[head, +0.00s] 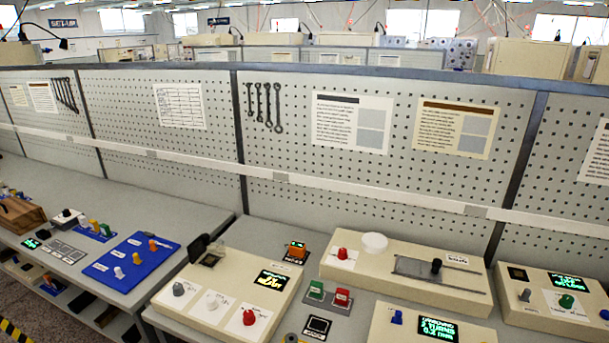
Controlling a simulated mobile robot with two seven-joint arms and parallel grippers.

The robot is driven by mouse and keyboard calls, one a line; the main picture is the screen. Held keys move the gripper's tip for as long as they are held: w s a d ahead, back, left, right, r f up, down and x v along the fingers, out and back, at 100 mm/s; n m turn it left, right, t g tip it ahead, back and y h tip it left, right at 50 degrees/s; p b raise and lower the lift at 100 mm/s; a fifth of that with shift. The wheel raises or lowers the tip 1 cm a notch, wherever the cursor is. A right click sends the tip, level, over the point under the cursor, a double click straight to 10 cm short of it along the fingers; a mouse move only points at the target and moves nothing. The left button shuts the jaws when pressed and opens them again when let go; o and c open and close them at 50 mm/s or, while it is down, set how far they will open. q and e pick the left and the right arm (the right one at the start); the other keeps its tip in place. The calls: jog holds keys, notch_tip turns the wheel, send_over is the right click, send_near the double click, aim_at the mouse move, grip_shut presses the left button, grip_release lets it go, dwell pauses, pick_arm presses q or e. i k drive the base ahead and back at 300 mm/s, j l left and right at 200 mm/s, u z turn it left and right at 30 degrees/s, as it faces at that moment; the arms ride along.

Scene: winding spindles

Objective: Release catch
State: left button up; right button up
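Neither of my grippers is in view. No part is clearly marked as a catch. A long beige unit (370,280) on the bench carries a red knob (342,253), a white round cup (374,243) and a grey metal plate (412,267). A black knob (436,266) stands upright on that plate, beside a thin slot or rod running right. The label near it is too small to read.
Green (316,290) and red (342,297) buttons sit between the beige units. An orange block (296,249) stands behind them. More beige control boxes (432,325) fill the front and right. A blue board (130,262) lies on the left bench. A pegboard wall (300,180) closes the back.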

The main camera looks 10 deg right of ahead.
aim_at(397, 318)
jog(key=z, duration=1.25)
